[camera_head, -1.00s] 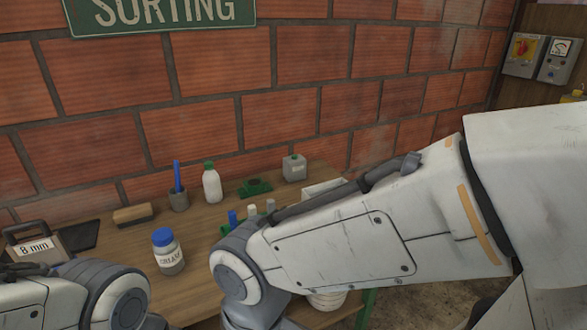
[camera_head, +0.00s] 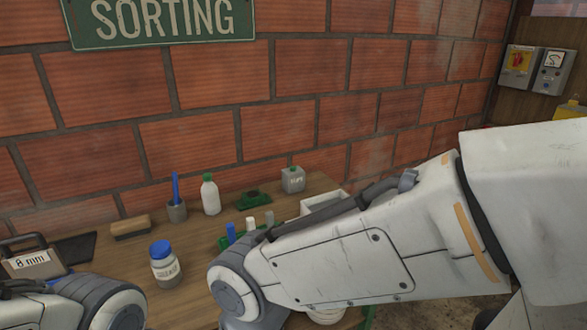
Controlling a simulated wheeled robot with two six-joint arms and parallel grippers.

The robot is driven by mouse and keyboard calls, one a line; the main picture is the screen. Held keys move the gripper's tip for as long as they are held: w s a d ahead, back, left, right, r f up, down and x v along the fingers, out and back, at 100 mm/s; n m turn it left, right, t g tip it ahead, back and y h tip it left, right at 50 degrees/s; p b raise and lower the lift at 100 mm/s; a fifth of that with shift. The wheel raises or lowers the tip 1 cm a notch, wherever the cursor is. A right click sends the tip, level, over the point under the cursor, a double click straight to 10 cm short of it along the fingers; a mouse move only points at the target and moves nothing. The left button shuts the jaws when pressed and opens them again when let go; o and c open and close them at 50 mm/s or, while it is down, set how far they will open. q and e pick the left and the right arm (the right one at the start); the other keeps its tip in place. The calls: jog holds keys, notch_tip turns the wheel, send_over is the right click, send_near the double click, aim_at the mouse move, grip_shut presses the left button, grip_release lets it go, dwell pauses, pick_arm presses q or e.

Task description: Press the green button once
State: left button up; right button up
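I cannot make out a green button clearly. A grey wall box with a dial (camera_head: 552,70) hangs at the upper right; small marks below its dial are too small to tell. Beside it is a grey box with a red handle on a yellow plate (camera_head: 518,64). My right arm crosses the picture from the right, well below and left of these boxes. My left arm shows at the lower left. Both grippers are outside the picture, so their state is hidden.
The wooden bench (camera_head: 130,258) carries a lidded jar (camera_head: 164,265), a white bottle (camera_head: 210,195), a brush (camera_head: 130,227), a grey can (camera_head: 293,179) and a green item (camera_head: 253,200). A brick wall (camera_head: 290,130) stands behind. A yellow object (camera_head: 570,111) is at the right.

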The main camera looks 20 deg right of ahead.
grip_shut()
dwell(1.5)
